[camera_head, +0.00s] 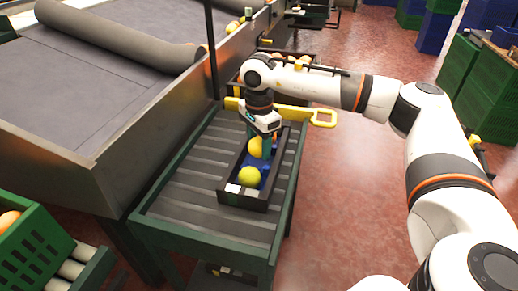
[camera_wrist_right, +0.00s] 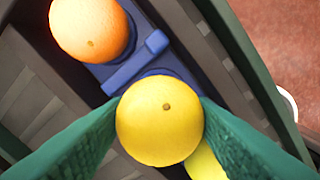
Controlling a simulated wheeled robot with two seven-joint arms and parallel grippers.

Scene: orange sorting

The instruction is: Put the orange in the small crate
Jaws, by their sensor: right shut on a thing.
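My right gripper (camera_head: 264,152) points down over the small dark crate (camera_head: 262,204) in the head view. In the right wrist view its green fingers (camera_wrist_right: 160,128) are shut on a yellow round fruit (camera_wrist_right: 160,118). Another yellow fruit (camera_wrist_right: 206,163) is partly hidden below the held one; a yellow fruit (camera_head: 249,175) shows at the crate's near end in the head view. I cannot tell how high the held fruit is. My left gripper is out of view.
The crate stands on a green-framed roller conveyor (camera_head: 180,200), whose left side is clear. A yellow bar (camera_head: 300,114) crosses behind the gripper. A green crate (camera_head: 35,235) with orange fruit is at lower left.

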